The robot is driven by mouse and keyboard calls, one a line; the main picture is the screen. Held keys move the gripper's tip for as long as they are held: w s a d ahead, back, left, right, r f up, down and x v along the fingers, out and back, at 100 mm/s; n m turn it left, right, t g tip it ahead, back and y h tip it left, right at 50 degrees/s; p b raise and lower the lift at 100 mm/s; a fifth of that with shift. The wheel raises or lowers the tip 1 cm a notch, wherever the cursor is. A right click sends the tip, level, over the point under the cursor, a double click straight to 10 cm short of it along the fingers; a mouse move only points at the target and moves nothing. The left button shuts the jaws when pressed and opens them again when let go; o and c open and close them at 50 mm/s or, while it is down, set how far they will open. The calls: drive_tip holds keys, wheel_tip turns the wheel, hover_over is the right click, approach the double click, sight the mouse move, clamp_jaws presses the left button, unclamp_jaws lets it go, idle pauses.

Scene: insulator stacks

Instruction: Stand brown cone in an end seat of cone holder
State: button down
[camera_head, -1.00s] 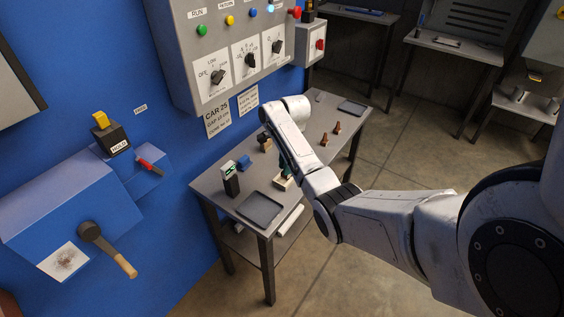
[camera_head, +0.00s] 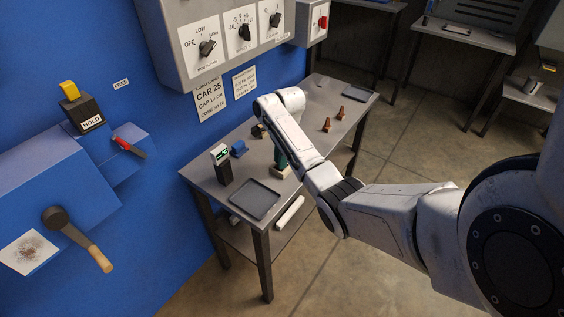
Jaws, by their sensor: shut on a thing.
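Two small brown cones stand on the right part of the table, one farther back (camera_head: 341,113) and one nearer (camera_head: 327,125). I cannot tell whether another brown cone is in my gripper. My gripper is hidden behind my white forearm, which reaches over the middle of the table. Left of the forearm, a dark green upright piece (camera_head: 280,155) shows partly, above a pale block (camera_head: 279,172). This may be part of the cone holder, but its seats are hidden. A small dark and tan object (camera_head: 259,131) sits behind it, too small to identify.
The grey table (camera_head: 205,177) carries a dark tray (camera_head: 255,199) at the front, a black device with a green display (camera_head: 222,166), a blue block (camera_head: 238,149) and another dark tray (camera_head: 357,92) at the back. A blue wall with a control panel stands left.

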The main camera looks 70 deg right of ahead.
drive_tip(key=c, duration=1)
unclamp_jaws()
drive_tip(key=shift+s+d+r+p, duration=0.15)
drive_tip(key=shift+r+p, duration=0.45)
drive_tip(key=shift+r, duration=1.45)
drive_tip(key=shift+s+d+r+p, duration=0.2)
drive_tip(key=shift+r+p, duration=0.4)
drive_tip(key=shift+r, duration=1.4)
drive_tip(key=shift+s+d+r+p, duration=0.15)
drive_tip(key=shift+r+p, duration=0.45)
drive_tip(key=shift+r, duration=1.45)
